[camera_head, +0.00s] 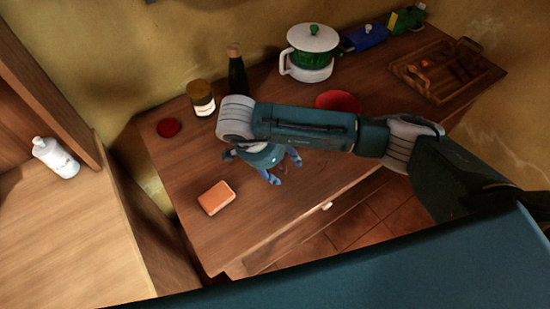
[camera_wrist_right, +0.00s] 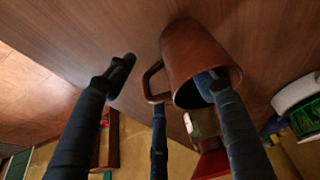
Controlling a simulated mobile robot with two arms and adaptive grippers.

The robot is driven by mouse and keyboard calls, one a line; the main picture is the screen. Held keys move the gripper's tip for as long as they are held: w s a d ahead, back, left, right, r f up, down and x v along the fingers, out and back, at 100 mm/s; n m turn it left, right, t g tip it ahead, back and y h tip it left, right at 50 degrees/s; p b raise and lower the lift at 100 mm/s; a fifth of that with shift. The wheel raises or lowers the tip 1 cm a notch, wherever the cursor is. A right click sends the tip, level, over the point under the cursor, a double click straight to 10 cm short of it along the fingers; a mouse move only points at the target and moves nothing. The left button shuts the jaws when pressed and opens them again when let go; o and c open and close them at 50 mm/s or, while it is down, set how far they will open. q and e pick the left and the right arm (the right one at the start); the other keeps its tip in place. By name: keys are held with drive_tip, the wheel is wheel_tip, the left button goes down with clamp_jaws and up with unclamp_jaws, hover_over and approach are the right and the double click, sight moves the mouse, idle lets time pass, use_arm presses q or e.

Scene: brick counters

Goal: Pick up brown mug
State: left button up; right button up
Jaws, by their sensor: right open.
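The brown mug (camera_wrist_right: 188,45) shows in the right wrist view, with its opening toward the camera and its handle on the left side. My right gripper (camera_wrist_right: 163,78) is open around it. One finger is left of the handle, one is below the handle, and the right finger's tip overlaps the mug's opening and seems to be inside it. In the head view my right gripper (camera_head: 284,170) hangs low over the wooden counter (camera_head: 225,235). The mug cannot be made out there, behind my gripper and arm. My left gripper is not in view.
An orange sponge (camera_head: 216,197) lies left of the gripper. A jar (camera_head: 201,98), dark bottle (camera_head: 237,75), white-and-green pot (camera_head: 312,50), red bowl (camera_head: 338,101) and wooden tray (camera_head: 410,72) stand behind. A white bottle (camera_head: 56,157) is on the left counter.

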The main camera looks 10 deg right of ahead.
drive_tip(key=shift+c, duration=0.2)
drive_tip(key=shift+s, duration=0.1)
drive_tip(key=c, duration=1.3)
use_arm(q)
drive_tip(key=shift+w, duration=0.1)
use_arm(e)
drive_tip(key=shift+s, duration=0.1)
clamp_jaws()
